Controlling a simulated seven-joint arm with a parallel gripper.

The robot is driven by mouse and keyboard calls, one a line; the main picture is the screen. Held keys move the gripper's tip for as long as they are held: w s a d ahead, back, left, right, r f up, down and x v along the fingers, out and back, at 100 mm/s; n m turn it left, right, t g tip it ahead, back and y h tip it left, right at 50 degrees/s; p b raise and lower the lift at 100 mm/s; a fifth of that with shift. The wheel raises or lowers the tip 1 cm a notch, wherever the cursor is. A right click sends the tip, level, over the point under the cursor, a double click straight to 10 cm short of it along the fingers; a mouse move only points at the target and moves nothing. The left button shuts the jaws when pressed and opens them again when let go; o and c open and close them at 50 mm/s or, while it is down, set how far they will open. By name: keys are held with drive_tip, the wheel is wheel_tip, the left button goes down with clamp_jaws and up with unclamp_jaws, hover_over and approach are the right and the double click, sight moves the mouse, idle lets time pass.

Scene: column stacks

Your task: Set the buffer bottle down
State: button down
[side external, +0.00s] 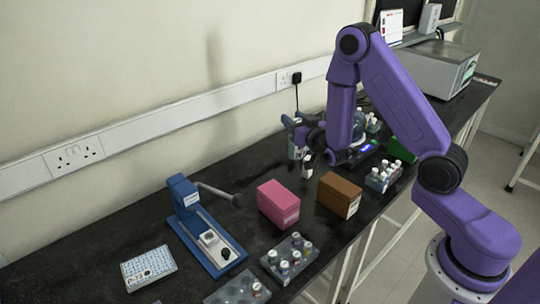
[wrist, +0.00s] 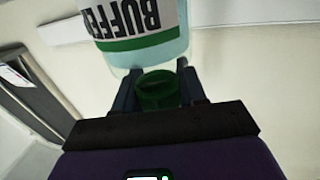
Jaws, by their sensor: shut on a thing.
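The buffer bottle (wrist: 140,30) fills the top of the wrist view. It is clear, with pale liquid and a white and green label reading BUFF upside down. Its green cap (wrist: 160,92) is between the two dark fingers of my gripper (wrist: 158,82), which is shut on it. The bottle's far end is cut off by the frame edge. In the side external view my gripper (side external: 300,135) is near the wall, over the back half of the bench.
The black bench (side external: 110,225) bears a pink box (side external: 279,204), a brown box (side external: 339,195), a blue lever press (side external: 205,228), a white well plate (side external: 149,268) and vial racks (side external: 289,258). A rack (side external: 383,176) and a blue-lit device (side external: 366,149) stand near my gripper.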

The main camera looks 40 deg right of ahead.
drive_tip(key=w+d+f, duration=0.1)
drive_tip(key=w+f, duration=1.1)
drive_tip(key=w, duration=0.1)
drive_tip(key=shift+d+f, duration=0.25)
drive_tip(key=shift+d, duration=0.1)
drive_tip(key=shift+f, duration=0.1)
drive_tip(key=c, duration=0.6)
unclamp_jaws()
drive_tip(key=shift+f, duration=0.1)
drive_tip(key=shift+c, duration=0.2)
drive_tip(key=v, duration=1.2)
